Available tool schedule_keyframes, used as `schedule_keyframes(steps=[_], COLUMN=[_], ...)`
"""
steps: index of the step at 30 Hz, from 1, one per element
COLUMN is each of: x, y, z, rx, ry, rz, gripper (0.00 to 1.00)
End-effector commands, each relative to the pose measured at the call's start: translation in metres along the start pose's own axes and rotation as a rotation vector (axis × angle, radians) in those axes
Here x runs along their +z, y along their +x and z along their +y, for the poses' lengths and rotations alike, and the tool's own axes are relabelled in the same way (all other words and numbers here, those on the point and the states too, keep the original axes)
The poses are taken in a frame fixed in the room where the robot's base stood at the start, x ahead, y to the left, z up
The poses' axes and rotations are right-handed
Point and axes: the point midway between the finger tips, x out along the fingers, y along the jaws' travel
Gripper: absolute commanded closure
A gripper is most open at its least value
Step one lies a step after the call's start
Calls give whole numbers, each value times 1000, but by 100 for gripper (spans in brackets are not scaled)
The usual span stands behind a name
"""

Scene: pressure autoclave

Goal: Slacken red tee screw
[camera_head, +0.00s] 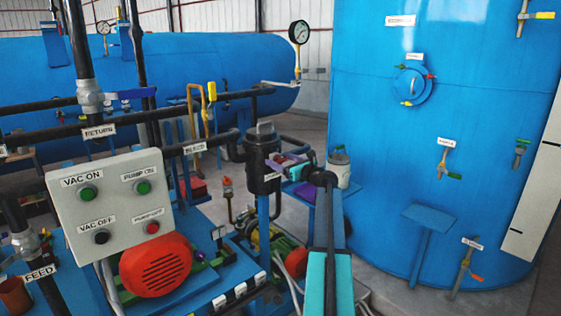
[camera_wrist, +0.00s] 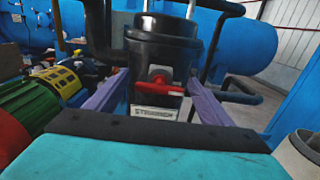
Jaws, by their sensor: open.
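A red tee screw (camera_wrist: 160,87) sticks out from the front of a black strainer body (camera_wrist: 150,62) in the wrist view, above a label reading STRAINER. Its red crossbar lies nearly level, tilted slightly. My gripper (camera_wrist: 158,80) is open, with one purple finger on each side of the strainer's front and the tee screw between them. I cannot tell whether either finger touches the strainer. In the head view my gripper (camera_head: 290,165) is at the right side of the black strainer (camera_head: 262,160); the tee screw cannot be made out there.
A control box (camera_head: 110,205) and a red motor cover (camera_head: 156,264) stand left of the strainer. A big blue tank (camera_head: 400,150) with valves is to the right. A pale bucket (camera_head: 340,168) stands close to my gripper. Black pipes run behind the strainer.

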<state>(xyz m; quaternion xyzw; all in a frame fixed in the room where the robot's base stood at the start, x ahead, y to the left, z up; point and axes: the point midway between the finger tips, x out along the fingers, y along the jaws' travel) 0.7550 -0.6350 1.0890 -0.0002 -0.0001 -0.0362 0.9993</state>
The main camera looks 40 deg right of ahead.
Motion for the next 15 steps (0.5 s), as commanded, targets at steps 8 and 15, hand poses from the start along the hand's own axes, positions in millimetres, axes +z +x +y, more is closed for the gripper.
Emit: schedule_keyframes(steps=[8, 15], x=[0, 0], y=[0, 0], z=[0, 0], rx=[0, 0], ry=[0, 0], rz=[0, 0], gripper=[25, 66])
